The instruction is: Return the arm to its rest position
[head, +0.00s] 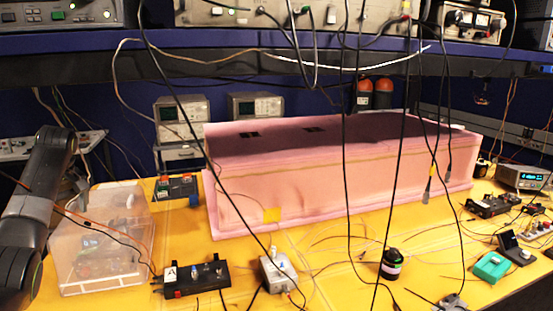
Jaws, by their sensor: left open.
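My left arm (36,205) comes in at the left edge of the head view, bent, with its dark elbow raised. The left gripper (77,192) shows only as a small dark shape beside the arm, by the top of a clear plastic box. It is open, and I see nothing held in it. I cannot tell whether it touches the box. My right arm and right gripper are not in view.
The clear box (122,240) stands close to the left arm. A long pink foam enclosure (300,205) fills the middle of the yellow table (215,262). Black cables hang across the view. A black switch box (197,279), a grey box (278,272) and a black cylinder (391,264) stand in front.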

